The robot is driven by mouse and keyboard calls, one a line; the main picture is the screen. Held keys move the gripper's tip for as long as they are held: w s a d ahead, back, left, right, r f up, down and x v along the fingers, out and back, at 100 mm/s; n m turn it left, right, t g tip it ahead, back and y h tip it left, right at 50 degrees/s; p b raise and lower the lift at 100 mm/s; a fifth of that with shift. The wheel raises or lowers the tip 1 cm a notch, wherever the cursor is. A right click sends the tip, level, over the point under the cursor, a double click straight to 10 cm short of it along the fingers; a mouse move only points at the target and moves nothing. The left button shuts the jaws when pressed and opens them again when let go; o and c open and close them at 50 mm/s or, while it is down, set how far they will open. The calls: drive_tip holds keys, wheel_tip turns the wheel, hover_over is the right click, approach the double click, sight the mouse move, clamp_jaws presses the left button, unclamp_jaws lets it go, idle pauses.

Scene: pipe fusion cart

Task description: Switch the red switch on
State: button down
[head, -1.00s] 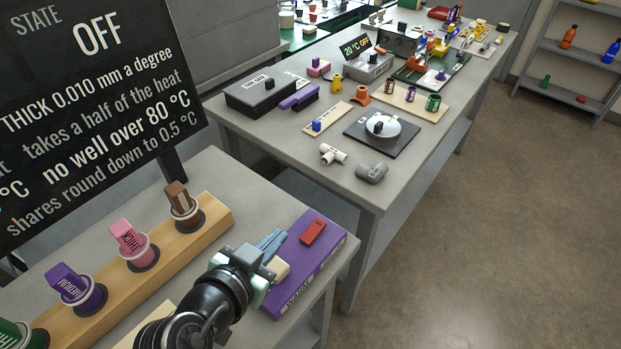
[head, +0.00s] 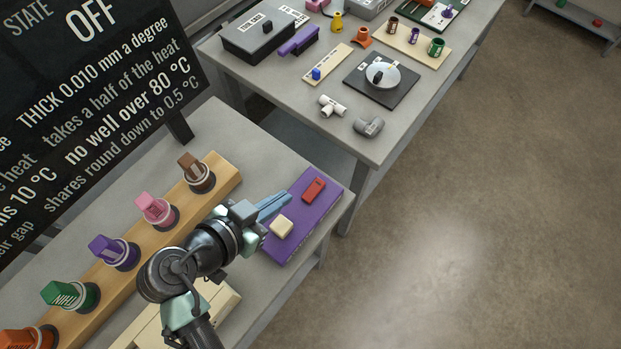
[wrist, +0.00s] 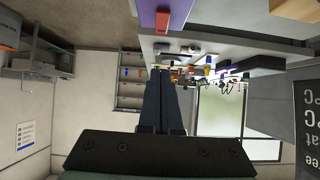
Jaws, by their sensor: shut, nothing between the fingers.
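The red switch (head: 314,189) is a small red block on top of a purple box (head: 301,220), near its far end. In the wrist view the red switch (wrist: 162,20) shows at the top edge, on the purple face. A cream button (head: 282,226) sits on the same box, nearer to me. My gripper (head: 286,200) has its blue fingers together and empty. In the head view the fingertips lie just left of the red switch; I cannot tell their height above the box. In the wrist view the fingers (wrist: 163,90) point away from the camera.
A wooden rack (head: 228,174) with several coloured plugs stands left of the box. A black sign (head: 90,110) above it reads "STATE OFF". A second table (head: 300,112) farther back holds a black box and several fittings. Open floor (head: 470,220) lies to the right.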

drive_tip(key=shift+w, duration=0.1)
drive_tip(key=p, duration=0.2)
approach(319, 182)
drive_tip(key=w, duration=0.1)
drive_tip(key=w+d+r, duration=0.1)
drive_tip(key=w+d, duration=0.1)
drive_tip(key=shift+d+r, duration=0.1)
drive_tip(key=shift+r, duration=0.2)
drive_tip(key=f, duration=0.2)
drive_tip(key=w+f, duration=0.1)
drive_tip(key=shift+d, duration=0.4)
drive_tip(key=shift+w+f+p, duration=0.15)
drive_tip(key=shift+f+p, duration=0.2)
drive_tip(key=shift+f, duration=0.5)
drive_tip(key=shift+d, duration=0.1)
drive_tip(key=shift+w+d+f+g+y+p, duration=0.1)
drive_tip(key=shift+w+f+g+y+p, duration=0.1)
drive_tip(key=shift+g+y+p, duration=0.15)
drive_tip(key=shift+f, duration=0.1)
